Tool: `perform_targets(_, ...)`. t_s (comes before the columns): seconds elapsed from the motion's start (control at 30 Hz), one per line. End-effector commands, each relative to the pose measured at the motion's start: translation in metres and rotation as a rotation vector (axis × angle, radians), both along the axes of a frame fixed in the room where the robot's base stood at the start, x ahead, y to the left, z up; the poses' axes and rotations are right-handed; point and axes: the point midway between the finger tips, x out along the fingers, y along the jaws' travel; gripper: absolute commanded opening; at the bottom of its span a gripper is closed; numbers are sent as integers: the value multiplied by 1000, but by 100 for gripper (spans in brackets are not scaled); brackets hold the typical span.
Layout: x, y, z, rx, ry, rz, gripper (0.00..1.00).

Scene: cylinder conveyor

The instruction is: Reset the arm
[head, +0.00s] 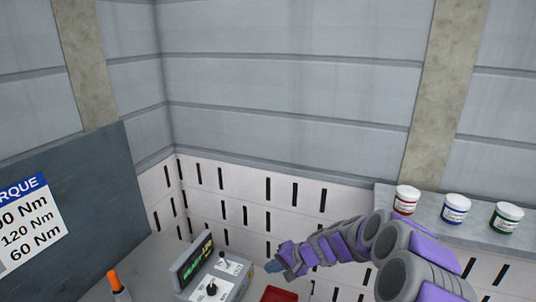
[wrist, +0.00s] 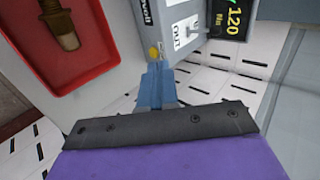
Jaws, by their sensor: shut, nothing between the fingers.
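My purple and grey arm reaches in from the lower right in the head view. My gripper (head: 272,267) is at its left end, with small blue fingers. In the wrist view my gripper (wrist: 156,82) is shut with nothing between the fingers. The fingertips appear close to the grey control box in the picture; I cannot tell whether they touch it. The control box (head: 228,280) with levers and a lit display stands left of my gripper in the head view. It also shows in the wrist view (wrist: 195,15), with its display reading 120 Nm.
A red tray (head: 278,295) lies below my gripper; in the wrist view it holds a brass-coloured fitting (wrist: 62,27). Red (head: 406,200), blue (head: 455,208) and green (head: 506,217) labelled jars stand on a ledge at right. An orange-handled tool (head: 115,282) and a torque sign (head: 28,225) are at left.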

Motion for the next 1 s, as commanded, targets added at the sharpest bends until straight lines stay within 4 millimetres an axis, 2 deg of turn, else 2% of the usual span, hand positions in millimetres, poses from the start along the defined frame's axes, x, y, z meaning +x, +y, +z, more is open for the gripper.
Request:
perform_targets(0.1, -33, 14, 35, -17, -8, 90, 0)
perform_targets(0.2, -66, 22, 59, -45, -5, 168, 0)
perform_targets(0.4, -137, 23, 94, -133, 14, 304, 0)
perform_targets(0.53, -185, 19, 107, -211, 38, 373, 0)
perform_targets(0.77, -265, -7, 120, -377, 92, 452, 0)
perform_targets(1.0, -345, -54, 125, -566, 171, 468, 0)
